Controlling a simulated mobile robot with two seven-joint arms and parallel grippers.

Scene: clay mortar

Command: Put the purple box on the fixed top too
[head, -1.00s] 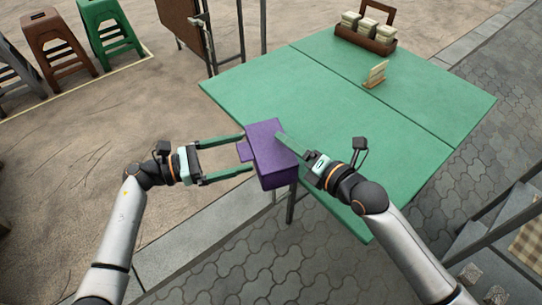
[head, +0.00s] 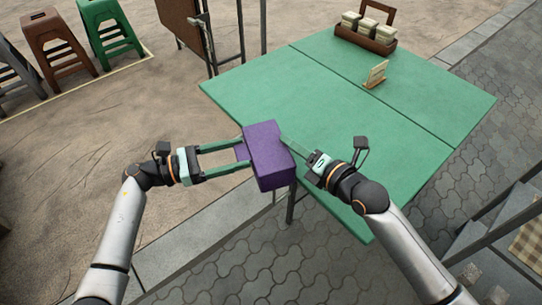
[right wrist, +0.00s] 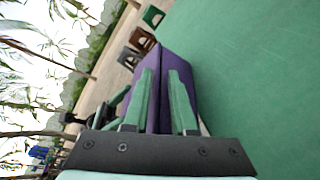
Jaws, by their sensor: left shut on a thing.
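The purple box (head: 272,165) is held up at the near left edge of the green table (head: 420,105), tilted in the head view. My left gripper (head: 241,158) is shut on the tab on the box's left side. My right gripper (head: 285,140) is at the box's right side, its fingers close together; its hold on the box is partly hidden in the head view. In the right wrist view, purple box surface (right wrist: 160,75) shows between and beside the green fingers (right wrist: 162,95), which look closed on it.
A brown caddy (head: 366,39) with pale containers stands at the table's far side, with a small stand (head: 376,75) in front of it. Most of the tabletop is bare. Stools (head: 108,30) stand at the upper left and a shelf (head: 500,240) at the lower right.

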